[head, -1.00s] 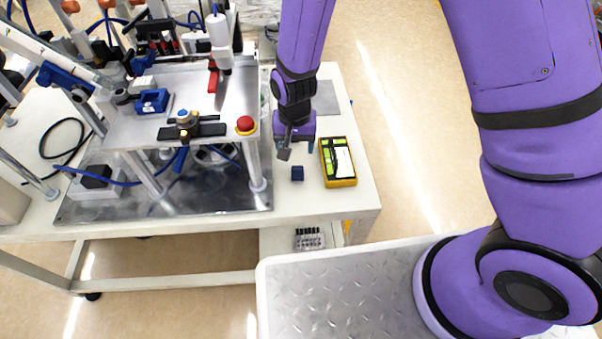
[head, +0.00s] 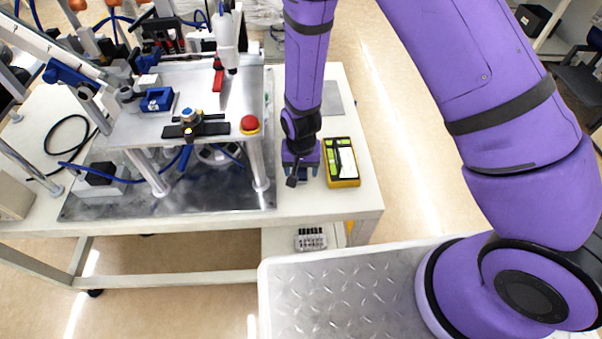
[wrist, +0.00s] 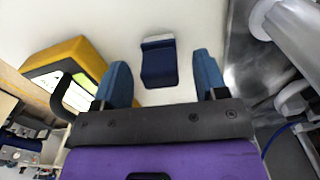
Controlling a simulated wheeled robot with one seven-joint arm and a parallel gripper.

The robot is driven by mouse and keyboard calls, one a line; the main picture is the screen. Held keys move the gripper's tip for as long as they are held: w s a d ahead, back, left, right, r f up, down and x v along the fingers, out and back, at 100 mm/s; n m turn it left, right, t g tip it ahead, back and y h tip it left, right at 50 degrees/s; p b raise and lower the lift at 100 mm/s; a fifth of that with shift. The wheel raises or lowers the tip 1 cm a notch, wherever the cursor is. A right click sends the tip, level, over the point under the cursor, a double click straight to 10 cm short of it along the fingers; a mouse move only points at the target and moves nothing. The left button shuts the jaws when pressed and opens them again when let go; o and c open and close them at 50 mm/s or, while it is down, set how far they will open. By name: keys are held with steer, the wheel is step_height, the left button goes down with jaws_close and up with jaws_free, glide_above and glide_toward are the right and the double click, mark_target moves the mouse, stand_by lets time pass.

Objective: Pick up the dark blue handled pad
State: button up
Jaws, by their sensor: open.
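The dark blue handled pad (wrist: 158,66) lies on the white table in the wrist view, with a paler strip along its far edge. It sits between and just beyond the two blue fingertips of my gripper (wrist: 160,80), with a gap on each side. My gripper is open and empty. In the head view my gripper (head: 301,172) points down over the table, and it hides most or all of the pad there.
A yellow multimeter-like device (head: 341,162) lies close to the right of my gripper in the head view. A metal fixture stand with a red button (head: 250,124) is to the left, its post (head: 259,165) nearby. The table's front edge is close.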

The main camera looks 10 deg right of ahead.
mark_target(301, 170)
steer(key=shift+c, duration=0.5)
steer(key=c, duration=0.9)
steer(key=shift+r, duration=0.95)
steer(key=shift+s+r, duration=0.35)
steer(key=shift+r, duration=0.5)
steer(key=s, duration=0.5)
steer(key=s+r, duration=0.1)
steer(key=s, duration=0.9)
steer(key=shift+s+d+r, duration=0.15)
steer(key=shift+d+r, duration=0.05)
steer(key=shift+d, duration=0.2)
